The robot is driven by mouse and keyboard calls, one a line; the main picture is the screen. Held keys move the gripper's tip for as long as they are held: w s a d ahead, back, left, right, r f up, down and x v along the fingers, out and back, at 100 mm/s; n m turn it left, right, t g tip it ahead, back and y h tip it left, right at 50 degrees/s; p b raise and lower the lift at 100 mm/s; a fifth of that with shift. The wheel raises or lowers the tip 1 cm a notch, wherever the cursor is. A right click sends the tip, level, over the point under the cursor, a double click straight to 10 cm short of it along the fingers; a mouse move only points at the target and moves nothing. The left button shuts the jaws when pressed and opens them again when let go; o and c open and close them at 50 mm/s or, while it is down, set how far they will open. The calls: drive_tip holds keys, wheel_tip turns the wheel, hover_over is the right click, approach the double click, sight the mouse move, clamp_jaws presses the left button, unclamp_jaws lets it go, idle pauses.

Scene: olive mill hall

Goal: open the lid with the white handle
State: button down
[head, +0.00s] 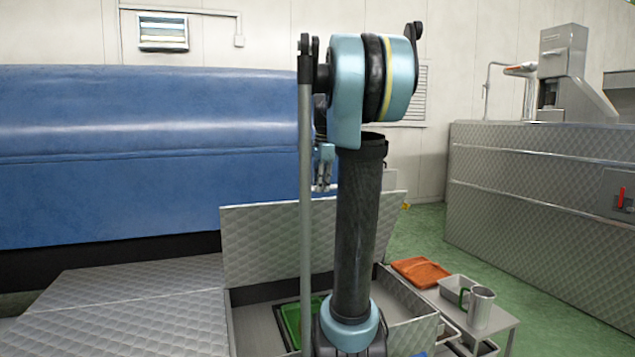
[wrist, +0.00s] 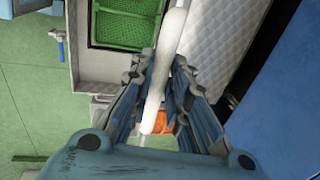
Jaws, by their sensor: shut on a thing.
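The lid (head: 262,240) is a quilted metal panel standing raised, close to upright, at the back of a metal box (head: 408,325). The white handle (wrist: 155,88) runs between my fingers in the wrist view, beside the quilted lid (wrist: 215,35). My gripper (wrist: 162,72) is shut on the white handle. In the head view my gripper (head: 323,182) is at the lid's top edge, partly hidden behind my arm, and the handle is mostly hidden there. The box is open below and holds a green crate (head: 290,322).
A big blue machine (head: 150,150) stands behind the lid on the left. A quilted metal counter (head: 540,185) stands at right, with green floor between.

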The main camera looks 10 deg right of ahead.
drive_tip(key=shift+s+d+f, duration=0.1)
drive_tip(key=shift+s+f, duration=0.2)
drive_tip(key=shift+s, duration=0.35)
drive_tip(key=c, duration=1.5)
unclamp_jaws()
drive_tip(key=shift+c, duration=0.2)
drive_tip(key=shift+r, duration=0.1)
wheel_tip(320, 180, up, 12)
drive_tip(key=s, duration=0.2)
drive_tip(key=shift+s+f, duration=0.25)
drive_tip(key=shift+d, duration=0.1)
